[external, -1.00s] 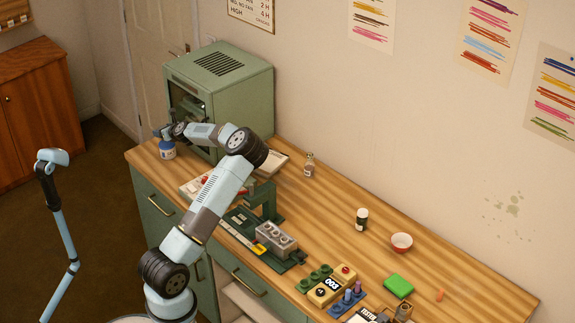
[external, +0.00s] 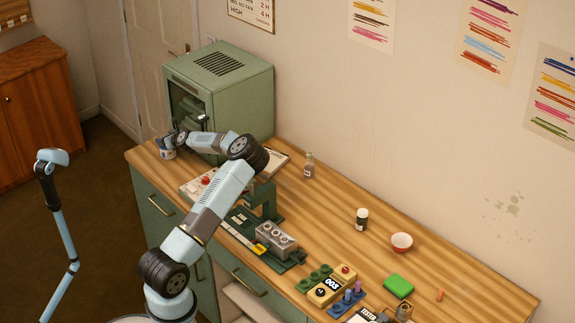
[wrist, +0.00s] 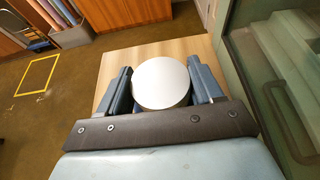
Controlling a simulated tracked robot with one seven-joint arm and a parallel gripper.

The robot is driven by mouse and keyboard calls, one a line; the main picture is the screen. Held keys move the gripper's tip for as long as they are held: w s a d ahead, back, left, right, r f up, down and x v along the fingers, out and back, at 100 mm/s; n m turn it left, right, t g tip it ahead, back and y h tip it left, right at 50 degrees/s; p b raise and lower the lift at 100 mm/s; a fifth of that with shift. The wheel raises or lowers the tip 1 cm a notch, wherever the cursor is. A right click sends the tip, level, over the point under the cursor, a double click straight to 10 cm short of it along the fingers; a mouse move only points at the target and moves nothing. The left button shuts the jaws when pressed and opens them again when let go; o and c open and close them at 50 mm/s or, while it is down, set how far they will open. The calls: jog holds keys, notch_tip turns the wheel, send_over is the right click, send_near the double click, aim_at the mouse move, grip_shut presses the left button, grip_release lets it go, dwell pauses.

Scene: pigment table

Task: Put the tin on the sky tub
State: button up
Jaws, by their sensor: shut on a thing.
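My gripper (wrist: 161,88) is shut on a round, flat-topped pale tin (wrist: 160,78), with one blue-grey finger on each side, in the wrist view. Wood tabletop shows beyond it. No other tub is clear.
The green cabinet (external: 235,100) stands close to my gripper; its glass and handle fill the right of the wrist view. The table's middle back is mostly clear.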

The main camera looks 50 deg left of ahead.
jog(key=o, duration=1.1)
jog(key=v, duration=1.2)
jog(key=shift+o, duration=0.7)
